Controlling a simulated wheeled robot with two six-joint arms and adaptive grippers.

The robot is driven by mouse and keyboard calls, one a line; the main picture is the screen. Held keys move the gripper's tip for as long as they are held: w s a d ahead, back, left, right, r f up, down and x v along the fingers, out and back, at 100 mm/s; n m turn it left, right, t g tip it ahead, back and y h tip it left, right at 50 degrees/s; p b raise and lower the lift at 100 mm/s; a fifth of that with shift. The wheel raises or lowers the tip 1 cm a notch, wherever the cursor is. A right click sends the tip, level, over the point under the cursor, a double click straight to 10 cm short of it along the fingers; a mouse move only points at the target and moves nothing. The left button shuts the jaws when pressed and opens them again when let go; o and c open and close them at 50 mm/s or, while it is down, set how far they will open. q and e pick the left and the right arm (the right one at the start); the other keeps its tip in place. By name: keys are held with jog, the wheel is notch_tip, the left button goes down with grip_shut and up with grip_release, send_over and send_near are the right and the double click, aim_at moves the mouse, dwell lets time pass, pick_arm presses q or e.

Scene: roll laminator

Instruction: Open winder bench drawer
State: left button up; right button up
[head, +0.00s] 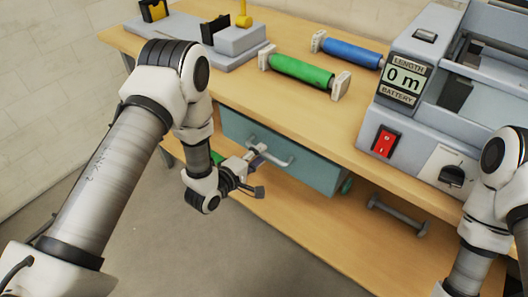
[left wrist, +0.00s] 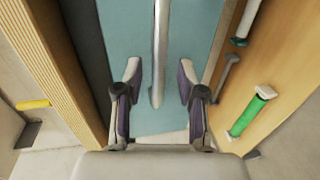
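The winder bench drawer (head: 309,172) is a teal front under the wooden bench top, and it looks shut. Its grey bar handle (head: 279,158) runs across the front. My left gripper (head: 257,171) is right at the handle in the head view. In the left wrist view the two fingers (left wrist: 157,88) are apart, with the handle bar (left wrist: 159,50) between them; no contact with the pads is visible. The drawer front (left wrist: 185,60) fills the background there. My right arm shows at the right edge of the head view, but its gripper is out of frame.
A grey laminator with a "0 m" display (head: 404,78) and red switch (head: 384,141) stands on the bench top (head: 300,109). Green (head: 302,71) and blue (head: 350,53) rolls lie behind. A grey bar (head: 397,214) lies on the lower shelf. Floor in front is clear.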

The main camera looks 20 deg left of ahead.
pick_arm(q)
jog(key=shift+x, duration=1.2)
pick_arm(e)
jog(key=shift+r, duration=0.1)
pick_arm(q)
grip_shut()
pick_arm(e)
jog(key=shift+s, duration=0.1)
pick_arm(q)
jog(key=shift+s, duration=0.1)
